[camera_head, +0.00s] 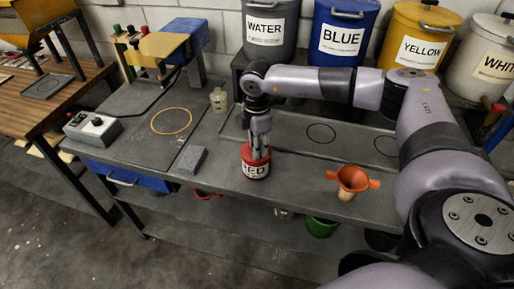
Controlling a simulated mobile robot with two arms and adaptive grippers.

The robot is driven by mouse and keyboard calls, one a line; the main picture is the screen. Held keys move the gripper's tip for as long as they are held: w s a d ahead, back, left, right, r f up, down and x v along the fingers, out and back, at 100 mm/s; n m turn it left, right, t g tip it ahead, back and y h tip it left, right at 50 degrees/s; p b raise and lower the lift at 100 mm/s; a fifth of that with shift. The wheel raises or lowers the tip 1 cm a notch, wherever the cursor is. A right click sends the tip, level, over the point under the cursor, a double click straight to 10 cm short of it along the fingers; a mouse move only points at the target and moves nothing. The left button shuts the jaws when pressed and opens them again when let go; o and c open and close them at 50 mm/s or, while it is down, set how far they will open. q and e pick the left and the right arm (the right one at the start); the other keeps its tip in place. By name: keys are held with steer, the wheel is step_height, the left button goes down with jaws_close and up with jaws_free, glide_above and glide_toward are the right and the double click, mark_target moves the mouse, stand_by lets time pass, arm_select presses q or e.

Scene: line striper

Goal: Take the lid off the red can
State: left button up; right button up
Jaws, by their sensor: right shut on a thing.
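The red can (256,169) stands upright on the grey workbench and carries a white label reading "RED". My right gripper (260,152) comes down from above and is shut at the top of the can. The fingers cover part of the can's top, so the lid's edge and any gap under it cannot be made out. My left gripper does not show.
An orange funnel (352,180) is right of the can. A grey block (191,160) and a small pale bottle (218,99) are to its left. Buckets labelled WATER (269,50), BLUE (341,60), YELLOW and WHITE line the back. A control box (92,128) sits farther left.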

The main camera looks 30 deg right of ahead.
steer(key=shift+s+f, duration=0.15)
steer(key=shift+f, duration=0.1)
